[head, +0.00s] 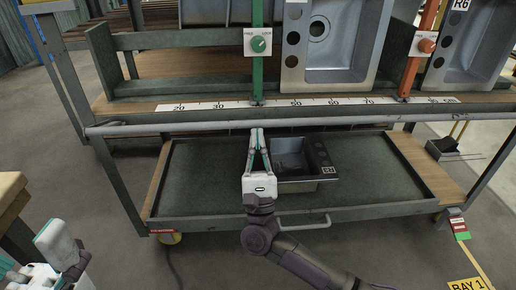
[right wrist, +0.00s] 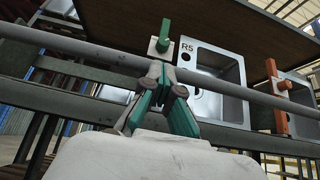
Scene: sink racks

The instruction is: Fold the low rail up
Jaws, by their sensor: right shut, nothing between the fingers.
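The low rail (head: 330,123) is a grey round bar running level across the front of the rack, just below the numbered scale strip. It also crosses the right wrist view (right wrist: 90,55) at a slant. My right gripper (head: 257,131) is shut and empty, pointing up with its tips at the rail, near its middle. In the right wrist view the closed tips (right wrist: 161,68) overlap the rail; I cannot tell whether they touch it. My left gripper (head: 48,258) is at the lower left, partly cut off, away from the rack; its opening is unclear.
A green post with a knob plate (head: 258,42) and an orange one (head: 424,44) stand behind the rail. Sinks (head: 330,40) rest on the upper shelf. A small sink (head: 310,184) sits on the lower tray (head: 210,185). A wooden table corner (head: 10,195) is at left.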

